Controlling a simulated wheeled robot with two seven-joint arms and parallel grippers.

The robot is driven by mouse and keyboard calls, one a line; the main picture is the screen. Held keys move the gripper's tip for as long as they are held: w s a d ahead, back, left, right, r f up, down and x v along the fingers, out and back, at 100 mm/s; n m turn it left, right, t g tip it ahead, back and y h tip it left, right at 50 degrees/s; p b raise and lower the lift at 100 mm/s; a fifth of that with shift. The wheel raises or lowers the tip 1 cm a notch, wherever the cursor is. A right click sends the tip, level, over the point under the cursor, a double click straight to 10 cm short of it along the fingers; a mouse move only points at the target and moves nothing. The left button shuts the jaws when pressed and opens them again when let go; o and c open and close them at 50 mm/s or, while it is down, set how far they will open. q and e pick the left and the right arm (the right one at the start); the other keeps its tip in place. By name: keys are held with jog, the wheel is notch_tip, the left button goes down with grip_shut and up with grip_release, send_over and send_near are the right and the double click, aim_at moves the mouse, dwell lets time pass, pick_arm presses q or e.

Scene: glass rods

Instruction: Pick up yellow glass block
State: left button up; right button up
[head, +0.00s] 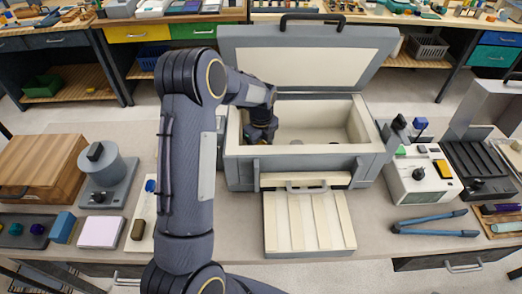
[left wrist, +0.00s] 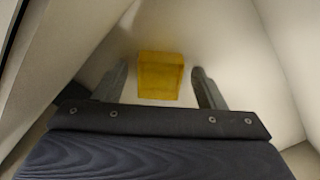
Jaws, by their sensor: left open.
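The yellow glass block (left wrist: 160,76) lies on the pale floor inside the grey box, seen in the left wrist view. My left gripper (left wrist: 160,85) is open, with one finger on each side of the block and visible gaps between; it is not closed on it. In the head view my left gripper (head: 262,132) reaches into the left part of the open grey box (head: 300,180), and the block is hidden there. My right gripper is not in view.
The box walls rise close around my left gripper. The raised lid (head: 305,62) stands behind it. A ribbed cream panel (head: 310,222) lies in front. Blue-handled tongs (head: 432,223) and a white device (head: 418,178) are to the right; a wooden case (head: 40,165) is at left.

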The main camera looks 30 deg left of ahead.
pick_arm(q)
jog(key=c, duration=1.1)
jog(key=shift+w+d+r, duration=0.1)
jog(key=shift+r, duration=0.35)
notch_tip(320, 180, up, 6)
jog(key=p, duration=0.4)
jog(key=shift+r, duration=0.25)
jog(key=w+d, duration=0.3)
jog(key=d, duration=0.2)
jog(key=w+d, duration=0.4)
jog(key=d, duration=0.2)
jog(key=w+d, duration=0.3)
jog(key=d, duration=0.3)
jog(key=shift+w+f, duration=0.15)
jog(key=shift+a, duration=0.1)
